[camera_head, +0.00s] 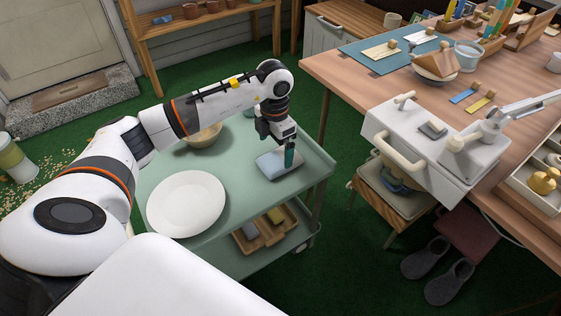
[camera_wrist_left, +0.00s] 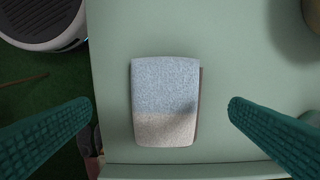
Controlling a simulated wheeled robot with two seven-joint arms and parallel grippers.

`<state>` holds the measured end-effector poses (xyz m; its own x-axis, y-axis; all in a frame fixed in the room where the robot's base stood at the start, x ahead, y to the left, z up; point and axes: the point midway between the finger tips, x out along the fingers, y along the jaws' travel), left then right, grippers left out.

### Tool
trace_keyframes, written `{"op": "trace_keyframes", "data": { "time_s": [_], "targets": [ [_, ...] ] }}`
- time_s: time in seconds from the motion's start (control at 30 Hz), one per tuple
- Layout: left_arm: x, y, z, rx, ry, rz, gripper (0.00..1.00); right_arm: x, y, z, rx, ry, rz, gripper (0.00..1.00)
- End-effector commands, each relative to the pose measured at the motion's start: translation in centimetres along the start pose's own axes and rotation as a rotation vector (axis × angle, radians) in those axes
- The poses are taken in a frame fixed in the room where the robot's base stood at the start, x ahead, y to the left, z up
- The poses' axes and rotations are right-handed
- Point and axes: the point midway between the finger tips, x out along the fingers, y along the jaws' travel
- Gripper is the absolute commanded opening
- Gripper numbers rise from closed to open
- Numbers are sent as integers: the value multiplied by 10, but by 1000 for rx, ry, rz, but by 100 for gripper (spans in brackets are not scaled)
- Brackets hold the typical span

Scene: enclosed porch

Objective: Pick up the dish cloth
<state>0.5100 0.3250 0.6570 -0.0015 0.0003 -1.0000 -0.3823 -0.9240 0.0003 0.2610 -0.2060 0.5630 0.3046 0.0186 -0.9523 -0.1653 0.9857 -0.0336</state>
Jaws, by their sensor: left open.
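The dish cloth (camera_head: 272,165) is a folded, light blue and beige cloth lying flat on the green top of the cart (camera_head: 240,196), near its right edge. In the left wrist view the cloth (camera_wrist_left: 165,98) shows whole, with a blue upper part and a beige lower part. My left gripper (camera_head: 290,157) is over the cloth in the head view. In the left wrist view its two green fingers (camera_wrist_left: 160,108) are spread wide on either side of the cloth, with nothing between them. Whether they touch the cart top cannot be told. My right gripper is out of view.
A white plate (camera_head: 186,203) and a bowl (camera_head: 205,136) share the cart top. A wooden tray (camera_head: 264,230) sits on the cart's lower shelf. A wooden worktable (camera_head: 350,73) with a white boxy device (camera_head: 437,140) stands to the right. Dark slippers (camera_head: 437,272) lie on the floor.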

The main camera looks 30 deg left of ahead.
Motion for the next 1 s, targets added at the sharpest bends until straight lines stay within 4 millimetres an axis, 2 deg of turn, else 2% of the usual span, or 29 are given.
{"op": "trace_keyframes", "data": {
  "time_s": [0.17, 0.37, 0.43, 0.7, 1.0],
  "targets": [
    [11, -2, 0, -1, -1, 0, 100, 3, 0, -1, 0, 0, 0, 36],
    [41, -6, 0, 0, -2, 2, 100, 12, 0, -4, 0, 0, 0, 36],
    [50, -6, -1, 0, -1, 1, 100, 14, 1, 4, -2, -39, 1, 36],
    [54, -6, -1, 0, 1, 0, 100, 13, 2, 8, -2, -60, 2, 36],
    [54, -6, -1, 0, 1, 0, 54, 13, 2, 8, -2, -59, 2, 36]
  ]
}}
